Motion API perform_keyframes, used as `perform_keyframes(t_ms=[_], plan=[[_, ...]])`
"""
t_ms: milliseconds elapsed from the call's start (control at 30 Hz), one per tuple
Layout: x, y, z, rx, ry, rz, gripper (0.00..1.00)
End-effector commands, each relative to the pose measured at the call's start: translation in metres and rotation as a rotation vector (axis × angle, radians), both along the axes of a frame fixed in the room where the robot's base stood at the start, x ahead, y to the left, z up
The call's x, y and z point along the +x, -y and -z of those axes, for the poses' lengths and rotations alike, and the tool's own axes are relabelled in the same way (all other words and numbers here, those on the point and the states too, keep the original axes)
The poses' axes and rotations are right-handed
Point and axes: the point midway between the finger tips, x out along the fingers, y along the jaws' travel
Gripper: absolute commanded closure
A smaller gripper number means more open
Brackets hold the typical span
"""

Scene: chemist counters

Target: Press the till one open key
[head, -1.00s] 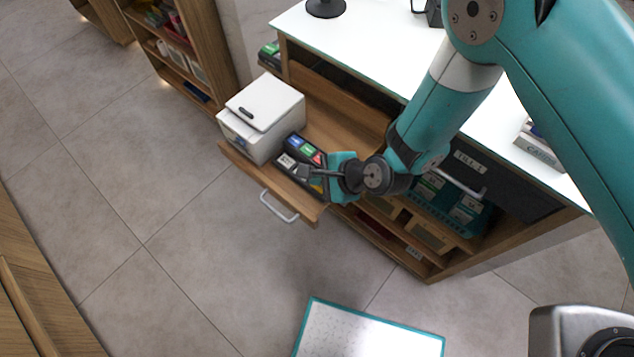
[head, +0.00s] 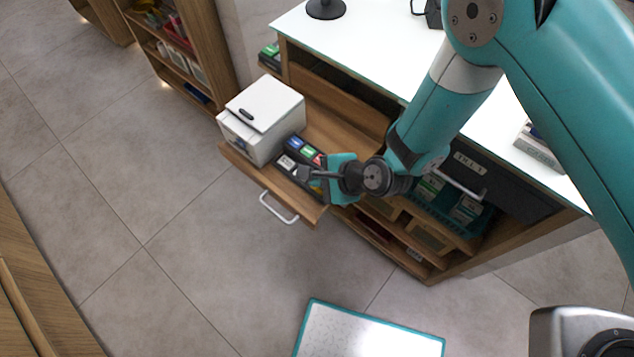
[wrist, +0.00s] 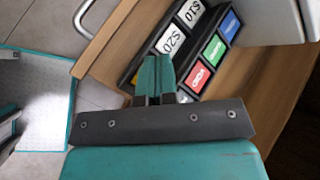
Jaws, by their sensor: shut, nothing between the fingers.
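A dark key panel (head: 289,166) lies on a pulled-out wooden shelf beside a white printer-like box. In the wrist view it carries white keys marked $10 (wrist: 193,12) and $20 (wrist: 170,40), and a blue key (wrist: 230,25), a green key (wrist: 214,51) and a red key (wrist: 199,76). The coloured keys' lettering is upside down and too small to read surely. The dark drawer front labelled TILL 1 (head: 470,162) is to the right. My gripper (head: 308,174) is shut and empty over the panel's near end; its fingertips (wrist: 156,78) hide part of it. I cannot tell whether they touch.
The white box (head: 262,115) stands just left of the panel. The shelf's metal handle (head: 279,207) sticks out in front. The white countertop (head: 365,45) is behind and above. A teal-edged white board (head: 368,332) is below, with open grey floor around it.

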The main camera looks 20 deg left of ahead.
Motion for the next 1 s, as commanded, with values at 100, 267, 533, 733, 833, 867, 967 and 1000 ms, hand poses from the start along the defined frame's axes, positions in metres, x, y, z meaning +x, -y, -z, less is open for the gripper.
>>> perform_keyframes(t_ms=[100, 267, 533, 733, 833, 867, 967, 1000], plan=[[0.0, 0.0, 0.0, 0.0, 0.0, 0.0, 1.0], [0.0, 0.0, 0.0, 0.0, 0.0, 0.0, 1.0], [0.0, 0.0, 0.0, 0.0, 0.0, 0.0, 1.0], [-0.0002, 0.0, 0.0009, 0.0, 0.0, 0.0, 1.0], [-0.0007, 0.0, 0.0042, 0.0, 0.0, 0.0, 1.0], [-0.0009, 0.0, 0.0053, 0.0, 0.0, 0.0, 1.0], [-0.0016, 0.0, 0.0088, 0.0, 0.0, 0.0, 1.0], [-0.0017, 0.0, 0.0092, 0.0, 0.0, 0.0, 1.0]])
